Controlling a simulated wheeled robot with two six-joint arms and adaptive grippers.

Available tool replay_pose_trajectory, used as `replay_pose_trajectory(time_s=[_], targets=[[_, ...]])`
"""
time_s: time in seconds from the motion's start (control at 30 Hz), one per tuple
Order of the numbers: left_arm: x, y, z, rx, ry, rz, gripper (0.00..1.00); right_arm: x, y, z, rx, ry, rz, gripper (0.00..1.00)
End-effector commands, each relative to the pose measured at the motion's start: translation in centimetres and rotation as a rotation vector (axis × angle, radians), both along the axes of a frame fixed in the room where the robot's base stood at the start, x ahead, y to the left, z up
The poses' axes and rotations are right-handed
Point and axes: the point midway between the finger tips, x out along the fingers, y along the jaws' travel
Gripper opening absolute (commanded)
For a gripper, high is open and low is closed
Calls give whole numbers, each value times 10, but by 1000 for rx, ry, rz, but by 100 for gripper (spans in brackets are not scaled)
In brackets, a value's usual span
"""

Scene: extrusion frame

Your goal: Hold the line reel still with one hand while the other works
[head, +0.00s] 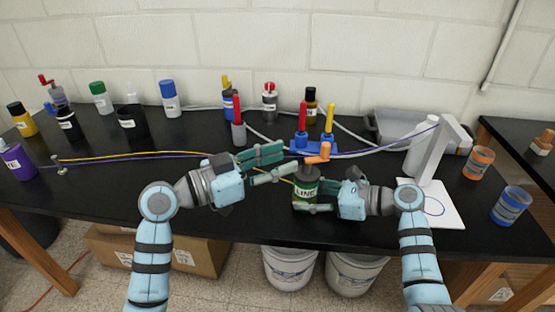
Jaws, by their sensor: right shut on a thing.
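The line reel (305,192) is a dark green can with a white "LINE" label, upright near the table's front edge. An orange piece (318,153) shows just above its dark top; I cannot tell whether they are joined. My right gripper (311,197) is shut on the reel from the right, with fingers at its body. My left gripper (289,161) is to the upper left of the reel, fingers apart, and looks empty. Its lower fingertip is close to the reel's top; contact is unclear.
Purple and yellow lines (120,156) run from a small post at left behind my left gripper. A blue holder (315,146) with red and yellow tools stands behind the reel. A white stand (435,155) is at right. Bottles line the back.

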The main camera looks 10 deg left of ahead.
Motion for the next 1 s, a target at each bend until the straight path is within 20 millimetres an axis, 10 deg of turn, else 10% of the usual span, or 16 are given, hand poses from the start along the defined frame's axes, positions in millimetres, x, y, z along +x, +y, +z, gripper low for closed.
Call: replay_pose_trajectory(time_s=[0.47, 1.0], targets=[[6, -4, -7, -5, 2, -18, 37, 0, 0, 0, 0, 0, 0, 32], [68, -94, -7, -4, 4, -18, 37, 0, 0, 0, -1, 0, 0, 32]])
